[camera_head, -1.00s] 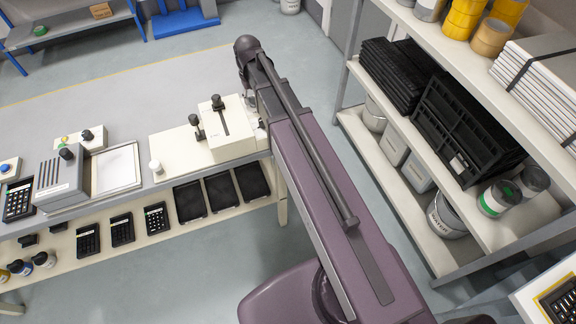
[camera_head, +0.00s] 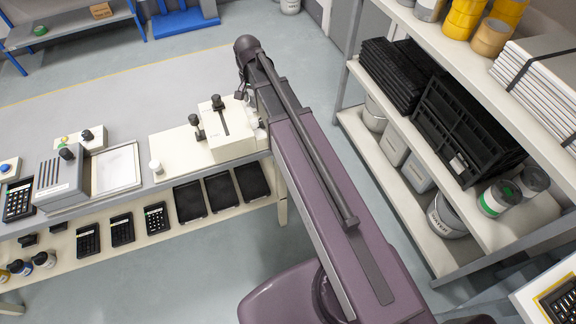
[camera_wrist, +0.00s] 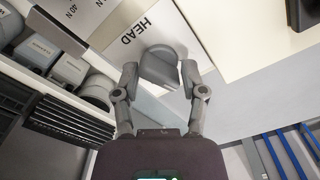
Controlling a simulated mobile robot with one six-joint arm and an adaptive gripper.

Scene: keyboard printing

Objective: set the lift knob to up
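In the wrist view a grey knob (camera_wrist: 160,68) sits on a white panel, close to a printed HEAD label (camera_wrist: 132,27). My gripper (camera_wrist: 160,80) has its two fingers apart, one on each side of the knob. The fingers are very close to the knob's sides; I cannot tell whether they press on it. No marking for the up setting can be read. In the head view my arm hides the gripper and this knob, at the right end of the cream machine (camera_head: 231,146).
The cream machine has two black-topped levers (camera_head: 197,125) and stands on the bench beside a grey box (camera_head: 62,180) and a white plate (camera_head: 115,168). Black trays (camera_head: 220,190) lie on the shelf below. A loaded shelf rack (camera_head: 440,50) stands on the right of my arm.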

